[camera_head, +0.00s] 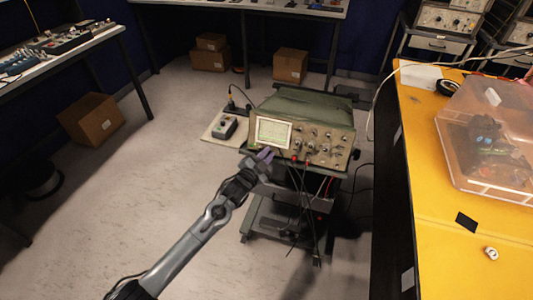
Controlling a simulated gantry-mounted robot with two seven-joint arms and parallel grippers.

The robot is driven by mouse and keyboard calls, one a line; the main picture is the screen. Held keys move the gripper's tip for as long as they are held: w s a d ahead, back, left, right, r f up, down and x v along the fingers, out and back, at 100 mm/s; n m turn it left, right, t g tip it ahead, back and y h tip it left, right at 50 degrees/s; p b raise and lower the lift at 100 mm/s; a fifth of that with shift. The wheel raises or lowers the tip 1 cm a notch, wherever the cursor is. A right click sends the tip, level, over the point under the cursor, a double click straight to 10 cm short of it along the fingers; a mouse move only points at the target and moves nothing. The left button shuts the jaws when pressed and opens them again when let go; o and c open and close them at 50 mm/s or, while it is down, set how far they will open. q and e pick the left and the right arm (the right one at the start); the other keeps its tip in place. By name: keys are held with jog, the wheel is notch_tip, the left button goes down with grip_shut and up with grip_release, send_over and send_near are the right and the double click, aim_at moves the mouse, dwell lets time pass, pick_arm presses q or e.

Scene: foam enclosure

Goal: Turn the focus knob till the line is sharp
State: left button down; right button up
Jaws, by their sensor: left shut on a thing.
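An oscilloscope (315,139) with a green cover stands on a dark cart in the middle of the head view. Its lit screen (273,132) is at the left of the front panel; the trace line is too small to judge for sharpness. Several knobs (313,133) sit right of the screen. My left gripper (266,155) reaches the panel's lower edge, just below the screen. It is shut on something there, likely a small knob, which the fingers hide. My right gripper does not show.
A small device (224,128) lies on a board left of the oscilloscope. Dark cables (303,200) hang from the panel's front. A yellow table (430,205) with a clear plastic box (490,140) stands at the right. The floor at left is open.

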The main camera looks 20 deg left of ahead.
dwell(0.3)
pick_arm(q)
jog(key=c, duration=1.4)
grip_release()
jog(key=s+a+p, duration=0.1)
jog(key=s+p, duration=0.2)
jog(key=s, duration=0.7)
jog(key=shift+s+a+r, duration=0.3)
jog(key=shift+a+r, duration=0.05)
